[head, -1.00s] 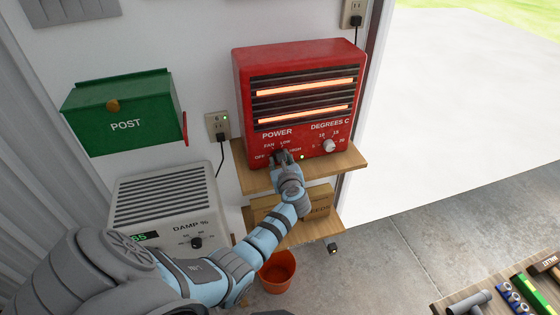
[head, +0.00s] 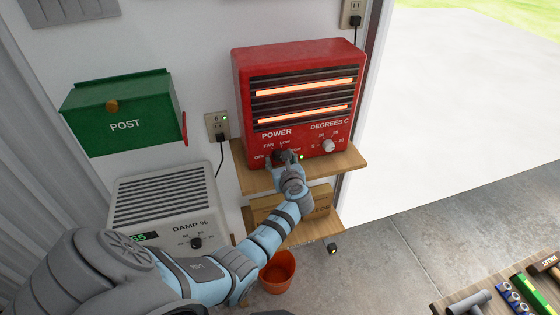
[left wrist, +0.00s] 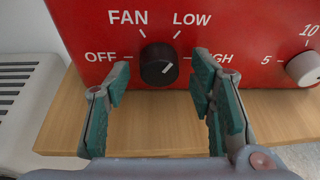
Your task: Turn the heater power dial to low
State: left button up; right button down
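The red heater (head: 300,95) stands on a wooden shelf, and its two bars glow orange. Its black power dial (left wrist: 159,66) sits among the labels OFF, FAN, LOW and HIGH. The white mark on the dial slants to the upper right, roughly between LOW and HIGH; its exact setting is hard to tell. My left gripper (left wrist: 160,82) is open, with one finger on each side of the dial and visible gaps to it. In the head view my left gripper (head: 284,162) partly hides the dial and the HIGH label. My right gripper is not in view.
The white temperature dial (head: 328,145) is right of the power dial. The wooden shelf (head: 345,161) juts out below the heater. A white dehumidifier (head: 160,195) and a green post box (head: 120,110) are at left. An orange pot (head: 278,273) stands below.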

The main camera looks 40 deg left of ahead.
pick_arm(q)
jog(key=shift+d, duration=0.15)
jog(key=v, duration=1.2)
jog(key=shift+f, duration=0.1)
